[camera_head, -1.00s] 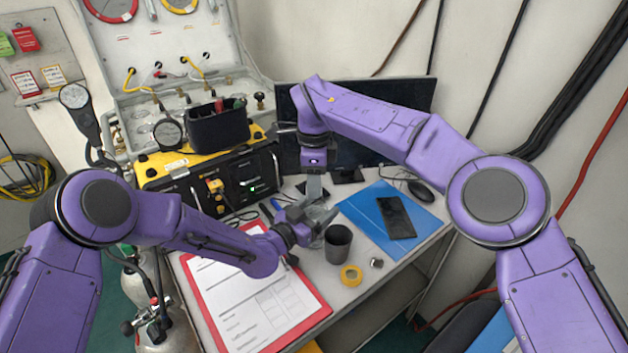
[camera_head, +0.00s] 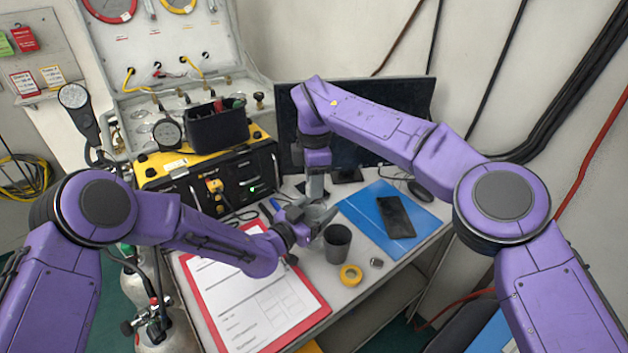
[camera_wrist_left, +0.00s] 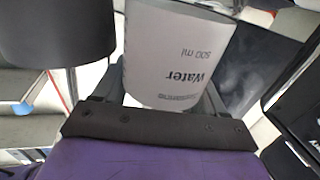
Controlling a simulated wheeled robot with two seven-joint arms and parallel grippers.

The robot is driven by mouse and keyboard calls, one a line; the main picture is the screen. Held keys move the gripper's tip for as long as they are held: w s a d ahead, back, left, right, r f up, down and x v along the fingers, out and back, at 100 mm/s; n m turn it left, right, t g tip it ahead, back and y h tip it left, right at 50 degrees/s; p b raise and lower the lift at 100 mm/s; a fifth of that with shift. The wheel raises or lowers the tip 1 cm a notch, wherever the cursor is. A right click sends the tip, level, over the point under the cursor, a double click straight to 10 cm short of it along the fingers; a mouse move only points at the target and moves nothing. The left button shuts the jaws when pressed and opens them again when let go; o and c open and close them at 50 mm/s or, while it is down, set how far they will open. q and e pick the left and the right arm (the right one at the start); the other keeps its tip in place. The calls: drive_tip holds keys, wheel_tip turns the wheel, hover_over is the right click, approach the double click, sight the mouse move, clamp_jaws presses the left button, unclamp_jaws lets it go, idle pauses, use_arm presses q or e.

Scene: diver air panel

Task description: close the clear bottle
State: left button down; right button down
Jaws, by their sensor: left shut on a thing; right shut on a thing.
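The clear bottle (camera_head: 319,211) stands at the middle of the desk, mostly covered by my grippers in the head view. In the left wrist view the bottle (camera_wrist_left: 180,55) fills the jaws, its white label reading "Water 500 ml" upside down. My left gripper (camera_head: 312,224) is shut around its side. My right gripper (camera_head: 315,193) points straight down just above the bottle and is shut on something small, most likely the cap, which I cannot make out. Whether it touches the bottle's mouth is hidden.
A dark cup (camera_head: 337,244) stands close to the right of my left gripper. A yellow tape roll (camera_head: 351,275) and a small metal piece (camera_head: 376,262) lie nearer the front edge. A red clipboard (camera_head: 258,305), blue folder (camera_head: 425,222), phone (camera_head: 396,217) and monitor (camera_head: 385,97) surround them.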

drive_tip(key=c, duration=0.6)
unclamp_jaws()
drive_tip(key=shift+c, duration=0.2)
drive_tip(key=shift+r, duration=0.1)
wheel_tip(320, 180, up, 7)
drive_tip(key=shift+r, duration=0.2)
use_arm(q)
unclamp_jaws()
drive_tip(key=b+v, duration=0.3)
drive_tip(key=v, duration=0.7)
drive_tip(key=shift+s+a, duration=0.15)
drive_tip(key=shift+s, duration=0.1)
use_arm(e)
wheel_tip(320, 180, down, 4)
drive_tip(key=shift+r, duration=0.25)
